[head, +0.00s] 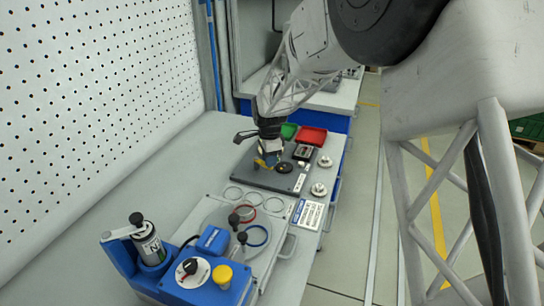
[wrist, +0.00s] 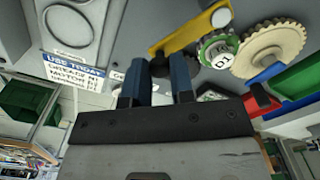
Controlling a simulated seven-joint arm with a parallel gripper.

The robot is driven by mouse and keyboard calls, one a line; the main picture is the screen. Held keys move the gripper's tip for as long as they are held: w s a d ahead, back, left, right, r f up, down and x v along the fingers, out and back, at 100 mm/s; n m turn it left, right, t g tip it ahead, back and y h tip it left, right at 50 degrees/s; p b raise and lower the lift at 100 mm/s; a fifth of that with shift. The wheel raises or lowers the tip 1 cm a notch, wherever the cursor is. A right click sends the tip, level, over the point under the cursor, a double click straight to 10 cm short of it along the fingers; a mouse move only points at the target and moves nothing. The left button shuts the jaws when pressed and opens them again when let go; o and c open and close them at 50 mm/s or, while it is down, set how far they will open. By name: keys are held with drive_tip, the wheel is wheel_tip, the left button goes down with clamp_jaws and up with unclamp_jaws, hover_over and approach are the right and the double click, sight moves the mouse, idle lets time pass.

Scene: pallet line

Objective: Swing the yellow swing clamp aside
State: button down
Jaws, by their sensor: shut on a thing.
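The yellow swing clamp (wrist: 193,32) is a flat bar in the wrist view, with a pale round pivot at its upper right end and a black knob (wrist: 160,68) at its lower left end. My gripper (wrist: 157,80) has its two blue fingers on either side of this knob and is shut on it. In the head view my gripper (head: 268,160) is low over the dark plate (head: 250,178), and a bit of the yellow clamp (head: 261,164) shows beside the fingers. The rest of the clamp is hidden by the gripper there.
A cream gear (wrist: 276,50) and a green-rimmed round part (wrist: 217,50) lie close to the clamp. Red (head: 312,135) and green bins (head: 289,130) stand behind the plate. A blue machine (head: 190,283) and a tray with rings (head: 277,240) are in front. The pegboard wall (head: 90,100) is left.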

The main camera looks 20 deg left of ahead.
drive_tip(key=shift+s+a+m, duration=0.15)
drive_tip(key=shift+s+m, duration=0.15)
drive_tip(key=shift+m, duration=0.4)
drive_tip(key=c, duration=1)
unclamp_jaws()
drive_tip(key=shift+r, duration=3.9)
